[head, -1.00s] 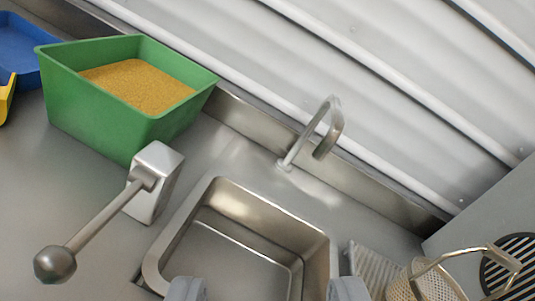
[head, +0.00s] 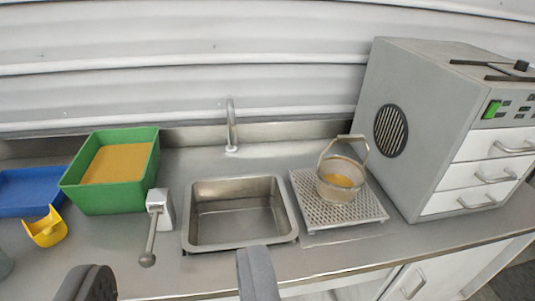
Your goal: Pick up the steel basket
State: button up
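The steel basket (head: 341,183) stands upright on a perforated metal drain rack (head: 325,214), right of the sink. It is a round mesh basket with a raised loop handle (head: 343,139), and some golden grain-like material lies inside it. My gripper (head: 170,285) shows at the bottom edge, its two dark grey fingers wide apart with nothing between them. It is to the left of the basket and nearer to the camera, well apart from it.
A sink (head: 238,212) with a tap (head: 231,125) is left of the rack. A lever on a metal block (head: 159,210), a green bin of golden substrate (head: 112,195), a yellow scoop (head: 46,229) and a blue tray (head: 25,192) are further left. A grey cabinet (head: 420,120) stands close right of the basket.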

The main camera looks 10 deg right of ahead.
aim_at(339, 178)
jog(key=z, duration=2)
jog(key=i, duration=0.9)
jog(key=u, duration=2.65)
jog(key=i, duration=0.4)
jog(key=z, duration=0.05)
